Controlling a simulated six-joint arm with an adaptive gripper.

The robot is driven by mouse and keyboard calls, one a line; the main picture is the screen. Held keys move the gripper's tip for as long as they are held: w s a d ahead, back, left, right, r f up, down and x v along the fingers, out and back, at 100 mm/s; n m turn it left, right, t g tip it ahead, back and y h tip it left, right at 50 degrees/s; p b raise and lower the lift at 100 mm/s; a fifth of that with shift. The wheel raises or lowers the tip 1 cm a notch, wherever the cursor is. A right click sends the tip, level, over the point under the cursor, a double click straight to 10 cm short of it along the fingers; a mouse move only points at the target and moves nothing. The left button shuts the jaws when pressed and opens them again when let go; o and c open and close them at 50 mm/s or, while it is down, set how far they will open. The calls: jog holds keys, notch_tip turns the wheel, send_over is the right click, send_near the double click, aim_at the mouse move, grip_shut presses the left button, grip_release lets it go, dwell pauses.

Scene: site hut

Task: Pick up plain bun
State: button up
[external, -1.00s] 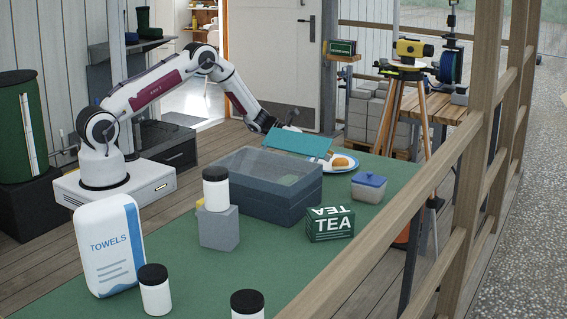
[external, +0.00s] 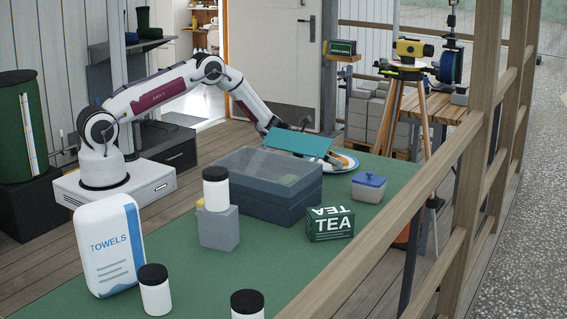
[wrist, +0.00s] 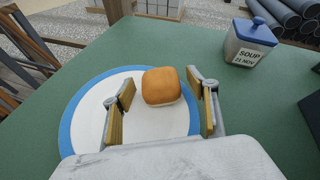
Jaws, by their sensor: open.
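The plain bun (wrist: 161,87) is golden brown with a pale side and sits on a white plate with a blue rim (wrist: 72,122) in the wrist view. My gripper (wrist: 164,97) is open, its two fingers apart over the plate. The bun lies ahead of the space between the fingers, nearer the right finger, and is not gripped. In the external view my gripper is mostly hidden behind a teal panel (external: 298,141), and only part of the plate (external: 350,161) shows beyond it. The bun cannot be made out clearly there.
A soup container with a blue lid (wrist: 248,43) stands right of the plate; it also shows in the external view (external: 368,188). A dark lidded box (external: 265,200), a tea box (external: 330,224) and a jar on a grey block (external: 219,230) stand on the green table.

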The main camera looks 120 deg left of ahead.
jog(key=c, duration=1.3)
jog(key=shift+r, duration=0.15)
jog(key=shift+r, duration=4.9)
